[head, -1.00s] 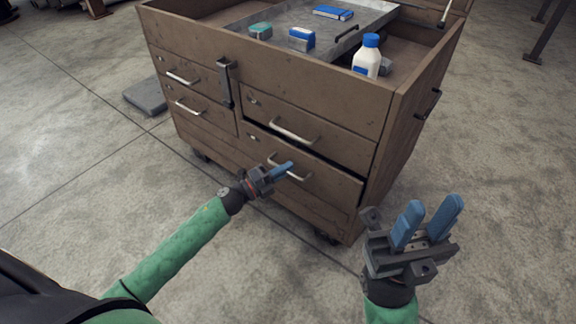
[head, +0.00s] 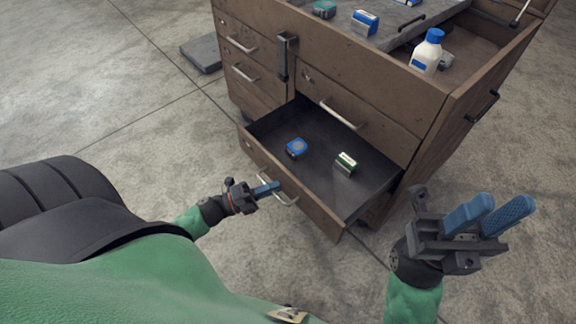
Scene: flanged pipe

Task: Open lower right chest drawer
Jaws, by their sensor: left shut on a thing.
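The lower right drawer (head: 300,197) of the brown chest (head: 390,100) is pulled well out. Its dark interior shows a blue round item (head: 296,147) and a small green and white box (head: 346,163). My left gripper (head: 268,189) is at the drawer front, its blue fingers shut on the drawer's metal handle (head: 284,198). My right gripper (head: 492,217) is empty, to the right of the chest, with its blue fingers apart.
The upper right drawer (head: 345,115) and the left drawers (head: 240,60) are closed. A white bottle with blue cap (head: 427,53) and small boxes stand on top. A grey slab (head: 201,55) lies on the floor at left. Concrete floor in front is clear.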

